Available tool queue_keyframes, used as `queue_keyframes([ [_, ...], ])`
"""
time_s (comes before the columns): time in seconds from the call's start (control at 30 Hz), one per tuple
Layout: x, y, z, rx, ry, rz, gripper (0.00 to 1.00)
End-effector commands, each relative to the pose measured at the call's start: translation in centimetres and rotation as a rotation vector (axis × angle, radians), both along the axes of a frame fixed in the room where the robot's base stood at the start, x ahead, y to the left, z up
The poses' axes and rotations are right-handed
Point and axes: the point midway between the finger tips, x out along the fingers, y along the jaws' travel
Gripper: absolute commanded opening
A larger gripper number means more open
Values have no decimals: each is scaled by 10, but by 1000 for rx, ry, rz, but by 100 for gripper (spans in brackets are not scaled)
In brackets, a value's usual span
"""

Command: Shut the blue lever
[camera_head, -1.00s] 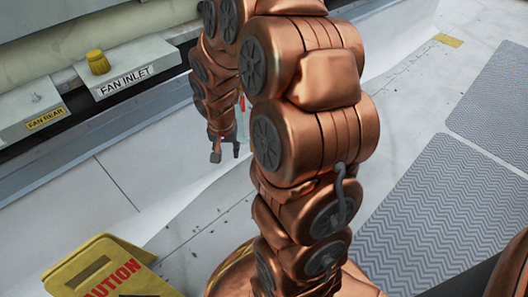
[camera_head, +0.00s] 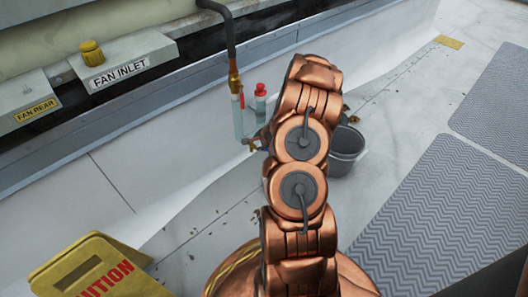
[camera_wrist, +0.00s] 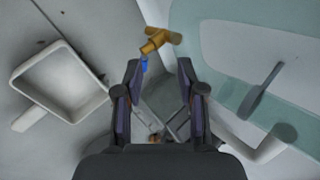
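The blue lever (camera_wrist: 144,65) shows as a small blue piece under a brass tap (camera_wrist: 160,41) in the wrist view, beside the left fingertip. I cannot tell whether the fingertip touches it. My gripper (camera_wrist: 160,74) is open, its two dark fingers apart with nothing seen held between them. The brass tap also shows in the head view (camera_head: 253,146), at the foot of pale green pipes (camera_head: 239,118). I cannot make out the blue lever there. My arm hides my gripper in the head view.
A red handle (camera_head: 261,90) tops one green pipe. A grey bucket (camera_head: 346,148) stands on the floor right of my arm. A yellow caution sign (camera_head: 92,270) is at lower left. Fan inlet (camera_head: 123,62) and fan rear (camera_head: 35,105) boxes line the wall. Grey mats (camera_head: 440,215) lie at right.

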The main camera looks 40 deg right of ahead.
Motion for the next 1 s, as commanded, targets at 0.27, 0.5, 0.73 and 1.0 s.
queue_keyframes([
  [0.27, -19, -37, -53, 134, -130, -175, 39],
  [0.5, -19, -43, -68, 165, -160, -207, 39],
  [0.73, 3, -47, -93, 164, -159, -204, 39],
  [1.0, 25, -52, -113, 164, -160, -205, 39],
])
